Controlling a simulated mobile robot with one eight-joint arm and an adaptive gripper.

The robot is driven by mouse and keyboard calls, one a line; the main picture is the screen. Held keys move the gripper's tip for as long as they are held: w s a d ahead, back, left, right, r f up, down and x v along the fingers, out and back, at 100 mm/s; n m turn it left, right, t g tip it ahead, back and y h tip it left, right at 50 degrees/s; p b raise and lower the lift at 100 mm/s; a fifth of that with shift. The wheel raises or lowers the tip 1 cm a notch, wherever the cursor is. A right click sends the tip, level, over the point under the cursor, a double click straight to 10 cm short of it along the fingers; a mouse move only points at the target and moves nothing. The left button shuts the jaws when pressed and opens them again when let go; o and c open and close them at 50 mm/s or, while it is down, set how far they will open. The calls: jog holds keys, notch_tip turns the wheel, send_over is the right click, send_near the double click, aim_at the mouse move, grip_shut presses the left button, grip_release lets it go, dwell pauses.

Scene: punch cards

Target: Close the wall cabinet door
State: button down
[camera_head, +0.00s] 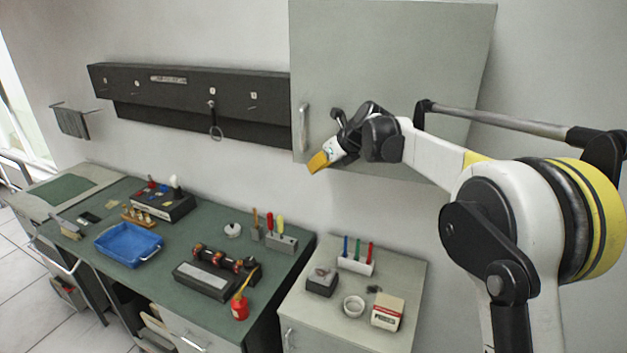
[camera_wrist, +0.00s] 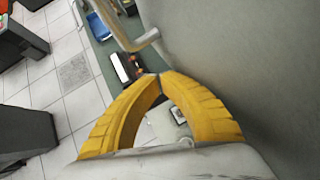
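The wall cabinet door (camera_head: 400,70) is a flat grey-green panel high on the wall. Its upright pale handle (camera_head: 304,130) is near its lower left edge. How far the door stands open cannot be told for sure. My gripper (camera_head: 318,162) is in front of the door's lower part, just right of and below the handle. In the wrist view its yellow fingers (camera_wrist: 160,76) curve together with tips meeting and nothing between them. The door face (camera_wrist: 240,60) fills the right side there, and the handle (camera_wrist: 122,28) is beyond the fingertips, apart from them. Contact with the door cannot be told.
A dark wall rail (camera_head: 180,90) with hooks is left of the cabinet. Below stand a green-topped workbench (camera_head: 150,290) with a blue tray (camera_head: 128,245) and tools, and a smaller pale cabinet (camera_head: 300,310) with boxes on it. The air left of the door is clear.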

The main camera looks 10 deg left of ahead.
jog(key=w, duration=0.2)
jog(key=w+m, duration=0.1)
jog(key=shift+w+d+r+t+h, duration=0.1)
jog(key=shift+w+d+t+h, duration=0.2)
jog(key=shift+w+t, duration=0.1)
jog(key=shift+w+d+r+m, duration=0.1)
jog(key=shift+w+r+m, duration=0.05)
jog(key=shift+w+m, duration=0.15)
